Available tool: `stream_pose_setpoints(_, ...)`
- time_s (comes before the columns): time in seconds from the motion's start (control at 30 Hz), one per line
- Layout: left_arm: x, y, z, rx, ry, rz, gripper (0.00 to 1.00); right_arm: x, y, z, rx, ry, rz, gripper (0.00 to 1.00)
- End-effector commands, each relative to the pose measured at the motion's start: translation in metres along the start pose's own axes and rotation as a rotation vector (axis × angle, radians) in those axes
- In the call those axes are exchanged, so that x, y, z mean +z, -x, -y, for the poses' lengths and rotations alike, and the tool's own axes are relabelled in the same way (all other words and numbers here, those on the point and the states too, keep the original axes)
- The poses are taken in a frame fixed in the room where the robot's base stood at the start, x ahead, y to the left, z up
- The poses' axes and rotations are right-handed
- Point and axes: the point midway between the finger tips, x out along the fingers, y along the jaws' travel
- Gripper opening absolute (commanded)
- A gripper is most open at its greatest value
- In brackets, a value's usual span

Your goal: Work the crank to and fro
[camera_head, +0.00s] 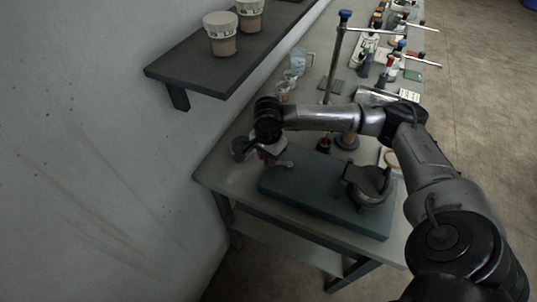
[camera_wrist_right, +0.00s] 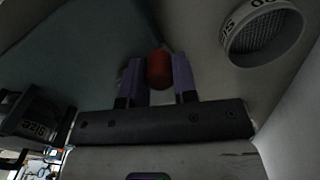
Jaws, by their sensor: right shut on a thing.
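My right gripper (camera_head: 268,154) reaches down at the left end of a dark blue-green slab (camera_head: 315,190) on the bench. In the right wrist view its two purple fingers (camera_wrist_right: 158,80) are shut on a red knob (camera_wrist_right: 159,68), which I take to be the crank's handle. The rest of the crank is mostly hidden by the gripper and wrist in the head view. A dark round device (camera_head: 368,186) sits at the right end of the slab. My left gripper is not in view.
A wall shelf (camera_head: 190,70) with two pots (camera_head: 222,34) hangs at upper left. Behind my arm stand a clamp stand (camera_head: 336,60), a glass beaker (camera_head: 299,60) and several bottles. A pale round cup-like part (camera_wrist_right: 262,32) is close by in the wrist view.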

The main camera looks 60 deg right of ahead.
Motion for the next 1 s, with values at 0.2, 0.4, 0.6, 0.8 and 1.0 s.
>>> stream_pose_setpoints(0.2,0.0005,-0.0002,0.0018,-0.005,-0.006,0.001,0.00,0.0012,0.0014,-0.0002,-0.002,0.011,0.002,0.00)
stream_pose_setpoints(0.4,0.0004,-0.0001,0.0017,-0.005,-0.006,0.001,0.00,0.0012,0.0015,-0.0001,-0.002,0.010,0.002,0.00)
stream_pose_setpoints(0.6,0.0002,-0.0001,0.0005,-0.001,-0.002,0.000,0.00,0.0011,0.0013,-0.0002,-0.002,0.010,0.002,0.40)
stream_pose_setpoints(0.8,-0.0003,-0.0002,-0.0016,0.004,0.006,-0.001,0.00,0.0008,0.0006,-0.0003,-0.001,0.009,0.001,0.53)
stream_pose_setpoints(1.0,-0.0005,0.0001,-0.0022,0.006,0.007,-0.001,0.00,0.0006,0.0027,-0.0002,-0.001,0.009,0.000,0.53)
